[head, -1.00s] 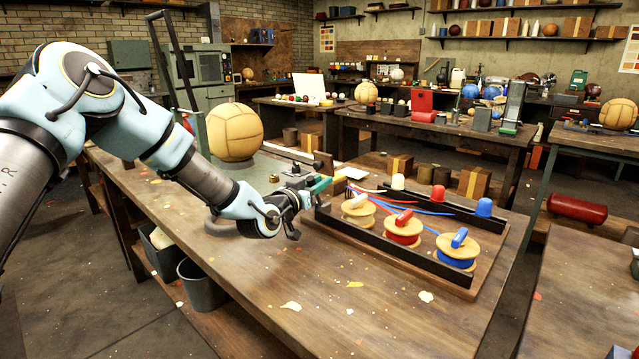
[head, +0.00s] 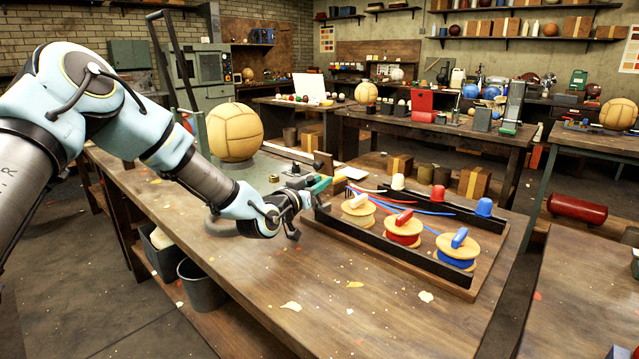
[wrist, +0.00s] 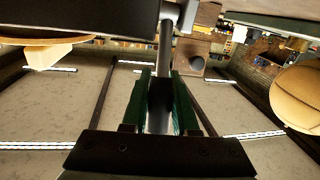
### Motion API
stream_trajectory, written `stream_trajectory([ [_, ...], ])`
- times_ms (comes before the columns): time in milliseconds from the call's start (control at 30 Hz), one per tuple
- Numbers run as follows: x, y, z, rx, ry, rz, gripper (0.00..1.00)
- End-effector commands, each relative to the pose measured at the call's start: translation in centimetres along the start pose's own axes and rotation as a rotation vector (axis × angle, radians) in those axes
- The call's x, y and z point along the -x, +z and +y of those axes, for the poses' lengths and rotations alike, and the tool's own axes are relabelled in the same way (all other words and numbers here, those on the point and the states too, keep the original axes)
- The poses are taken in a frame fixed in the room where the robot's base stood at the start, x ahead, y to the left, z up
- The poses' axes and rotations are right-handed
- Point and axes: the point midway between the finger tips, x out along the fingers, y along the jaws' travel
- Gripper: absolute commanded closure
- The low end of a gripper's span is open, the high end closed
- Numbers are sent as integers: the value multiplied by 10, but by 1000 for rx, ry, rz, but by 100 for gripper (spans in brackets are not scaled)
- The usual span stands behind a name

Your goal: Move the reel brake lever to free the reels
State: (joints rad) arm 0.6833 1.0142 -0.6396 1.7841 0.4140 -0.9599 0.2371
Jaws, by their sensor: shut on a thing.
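My gripper (head: 324,183) is at the left end of the reel board (head: 487,272), with its green fingers closed. In the wrist view the fingers (wrist: 161,80) are on both sides of a grey metal rod, the brake lever (wrist: 166,46). The lever is largely hidden by my gripper in the head view. Three reels stand in a row on the board: one with a white handle (head: 358,206), a red one (head: 403,229) and a blue one (head: 458,250). White, red and blue lines run behind them toward matching caps at the back of the board.
A tan leather ball (head: 235,132) sits on a grey machine left of the board, behind my arm. Dark rails (head: 430,264) edge the board. The front of the wooden bench (head: 330,270) is clear apart from small scraps. Dark bins (head: 203,288) stand below the bench at left.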

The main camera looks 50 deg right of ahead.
Motion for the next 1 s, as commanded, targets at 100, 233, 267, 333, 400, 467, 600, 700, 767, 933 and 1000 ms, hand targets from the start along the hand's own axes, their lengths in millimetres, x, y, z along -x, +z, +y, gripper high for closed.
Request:
stream_trajectory([
  [100, 0, 0, 0, 0, 0, -1, 100],
  [233, -1, -1, 0, -3, -1, -14, 100],
  [267, -2, -1, 1, -5, -1, -21, 100],
  [333, -3, -2, 2, -10, -2, -42, 100],
  [400, -6, -3, 2, -15, -5, -71, 100],
  [467, -8, -3, 2, -23, -8, -105, 100],
  [600, -16, -4, 4, -41, -16, -206, 100],
  [700, -22, -3, 6, -57, -22, -292, 100],
  [767, -26, -2, 7, -67, -27, -346, 100],
  [933, -36, 3, 8, -94, -39, -497, 100],
  [1000, -40, 5, 9, -105, -44, -555, 100],
])
